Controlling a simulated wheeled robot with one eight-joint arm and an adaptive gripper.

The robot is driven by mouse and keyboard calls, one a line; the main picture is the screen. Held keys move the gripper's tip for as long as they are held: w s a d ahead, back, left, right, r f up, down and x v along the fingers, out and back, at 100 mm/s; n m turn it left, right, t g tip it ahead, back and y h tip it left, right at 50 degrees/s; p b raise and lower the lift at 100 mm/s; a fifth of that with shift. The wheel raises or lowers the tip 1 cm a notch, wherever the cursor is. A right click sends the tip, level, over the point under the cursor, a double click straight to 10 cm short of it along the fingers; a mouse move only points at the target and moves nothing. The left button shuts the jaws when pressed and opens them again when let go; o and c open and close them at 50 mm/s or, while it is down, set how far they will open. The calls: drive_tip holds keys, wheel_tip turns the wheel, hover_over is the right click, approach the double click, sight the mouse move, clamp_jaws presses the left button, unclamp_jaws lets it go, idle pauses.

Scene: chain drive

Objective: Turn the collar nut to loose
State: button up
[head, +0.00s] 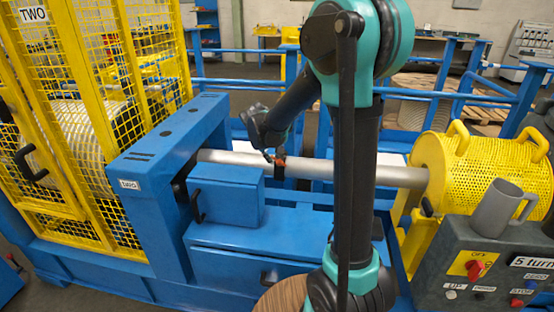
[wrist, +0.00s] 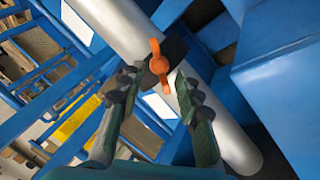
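The collar nut looks to be the orange winged piece (wrist: 160,66) on a dark collar around the grey shaft (wrist: 120,32). In the head view the orange piece (head: 280,161) is small, on the dark collar (head: 279,173) near the middle of the shaft (head: 330,172). My gripper (wrist: 160,85) is open, with its two fingers on either side of the lower wing of the orange piece. I cannot tell whether a finger touches it. In the head view my gripper (head: 270,150) is partly hidden by its own wrist, just above the shaft.
A blue frame (head: 180,130) and blue box (head: 228,195) stand left of the collar. A yellow perforated guard (head: 490,160) is at the shaft's right end. A control panel (head: 490,275) with a grey mug (head: 497,208) on top is at front right. Yellow mesh cage (head: 90,90) stands left.

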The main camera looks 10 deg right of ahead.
sight(279, 162)
drive_tip(key=shift+x, duration=1.05)
drive_tip(key=shift+c, duration=0.3)
